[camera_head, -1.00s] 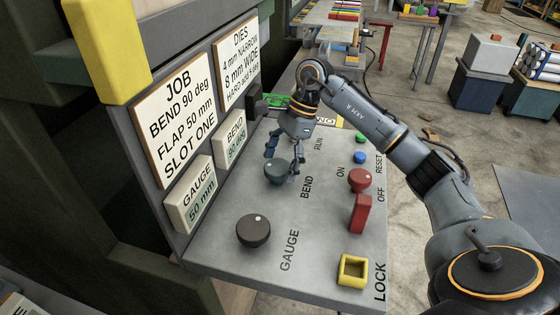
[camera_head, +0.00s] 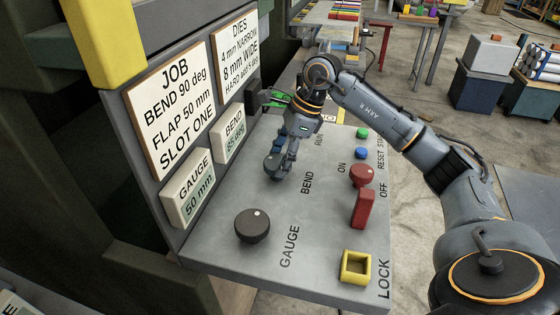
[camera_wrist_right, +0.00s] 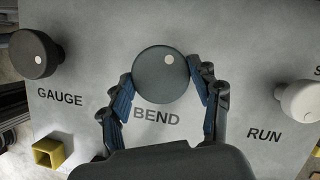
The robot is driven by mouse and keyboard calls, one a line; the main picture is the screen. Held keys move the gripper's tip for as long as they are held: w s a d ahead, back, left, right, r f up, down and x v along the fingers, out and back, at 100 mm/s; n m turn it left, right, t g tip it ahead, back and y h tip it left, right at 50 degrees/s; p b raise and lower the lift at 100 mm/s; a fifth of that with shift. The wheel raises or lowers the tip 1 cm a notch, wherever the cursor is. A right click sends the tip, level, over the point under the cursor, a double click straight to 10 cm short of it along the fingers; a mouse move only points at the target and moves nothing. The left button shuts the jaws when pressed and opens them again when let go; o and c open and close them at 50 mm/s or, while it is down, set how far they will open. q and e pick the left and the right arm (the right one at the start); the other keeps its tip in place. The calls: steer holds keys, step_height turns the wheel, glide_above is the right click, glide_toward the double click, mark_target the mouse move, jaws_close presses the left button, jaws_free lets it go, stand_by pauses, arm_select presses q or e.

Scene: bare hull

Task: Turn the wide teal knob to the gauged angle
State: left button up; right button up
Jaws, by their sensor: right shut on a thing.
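The wide teal knob (camera_head: 272,166) sits on the sloping grey panel beside the BEND label. In the right wrist view this knob (camera_wrist_right: 160,78) is dark teal and round, with a white dot near its upper right edge. My right gripper (camera_head: 281,162) is shut on it. In the wrist view the blue-padded fingers of this gripper (camera_wrist_right: 165,88) press the knob's left and right sides. The BEND readout (camera_head: 233,139) appears to say 85 deg. The job card (camera_head: 173,112) says BEND 90 deg. My left gripper is not in view.
A dark GAUGE knob (camera_head: 252,226) stands nearer on the panel. A red knob (camera_head: 363,175), red switch (camera_head: 362,209), yellow square LOCK piece (camera_head: 355,267), and blue (camera_head: 361,153) and green (camera_head: 362,133) buttons line the right side. The dies card (camera_head: 238,64) is on the upright board.

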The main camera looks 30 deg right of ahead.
steer(key=m+t+b, duration=0.1)
steer(key=m, duration=0.1)
steer(key=shift+s+f+m+h, duration=0.1)
steer(key=shift+f+m+h, duration=0.05)
steer(key=shift+m+h, duration=0.2)
steer(key=m+h+b, duration=0.1)
steer(key=m, duration=0.2)
steer(key=shift+a+m+t, duration=0.15)
steer(key=shift+m+t, duration=0.2)
steer(key=shift+t, duration=0.05)
steer(key=m+h+b, duration=0.1)
steer(key=m, duration=0.2)
steer(key=shift+s+a+m, duration=0.1)
steer(key=shift+a+m, duration=0.05)
steer(key=shift+m, duration=0.15)
steer(key=shift+m+t+h+b, duration=0.3)
steer(key=shift+m+h+b, duration=0.45)
steer(key=shift+m, duration=1.05)
steer(key=o, duration=1.2)
steer(key=shift+c, duration=0.2)
